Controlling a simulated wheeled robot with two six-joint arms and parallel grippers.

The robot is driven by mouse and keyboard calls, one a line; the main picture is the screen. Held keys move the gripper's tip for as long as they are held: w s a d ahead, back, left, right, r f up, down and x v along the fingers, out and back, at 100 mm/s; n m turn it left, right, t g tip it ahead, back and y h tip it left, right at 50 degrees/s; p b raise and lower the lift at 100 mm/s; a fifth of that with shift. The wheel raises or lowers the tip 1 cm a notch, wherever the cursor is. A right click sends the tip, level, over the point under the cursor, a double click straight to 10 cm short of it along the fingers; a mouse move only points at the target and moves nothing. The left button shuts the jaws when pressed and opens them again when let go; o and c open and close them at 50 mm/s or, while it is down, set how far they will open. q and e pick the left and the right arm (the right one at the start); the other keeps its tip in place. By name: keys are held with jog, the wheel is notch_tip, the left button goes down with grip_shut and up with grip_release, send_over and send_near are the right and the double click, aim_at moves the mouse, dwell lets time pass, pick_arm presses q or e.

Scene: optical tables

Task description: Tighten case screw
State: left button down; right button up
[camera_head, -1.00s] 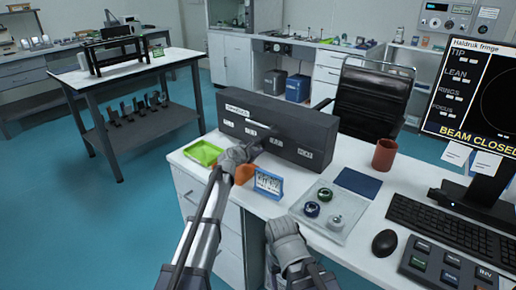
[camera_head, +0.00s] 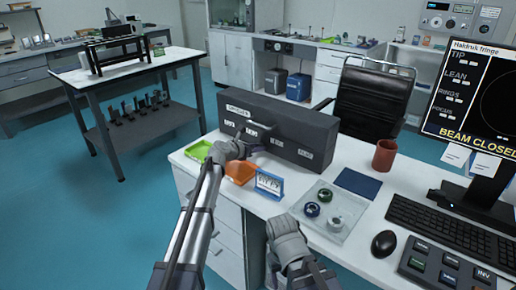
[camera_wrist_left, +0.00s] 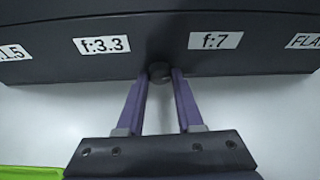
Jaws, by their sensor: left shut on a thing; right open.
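The dark grey case (camera_head: 290,133) stands on the white desk with several white labels on its front face. In the left wrist view the case (camera_wrist_left: 255,62) fills the top, with labels "f:3.3" and "f:7" on either side of a small dark round screw head (camera_wrist_left: 159,70). My left gripper (camera_head: 244,145) is at the case's front; in the left wrist view its two purple fingers (camera_wrist_left: 160,78) are shut on the screw head. The gripper hides part of the case front in the head view. My right gripper (camera_head: 287,237) is open and empty by the desk's front edge.
A green tray (camera_head: 197,151), an orange tray (camera_head: 241,170) and a blue-framed display (camera_head: 269,184) lie near the case. A clear tray (camera_head: 337,222) with round parts, a red-brown cup (camera_head: 385,154), mouse and keyboard are to the right.

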dwell(0.4)
pick_arm(q)
jog(key=c, duration=0.8)
grip_release()
jog(key=shift+c, duration=0.2)
jog(key=shift+s, duration=0.1)
jog(key=p+v, duration=0.3)
jog(key=v, duration=0.4)
jog(key=shift+s+a+r, duration=0.15)
jog(key=shift+a+r, duration=0.05)
jog(key=shift+a, duration=0.1)
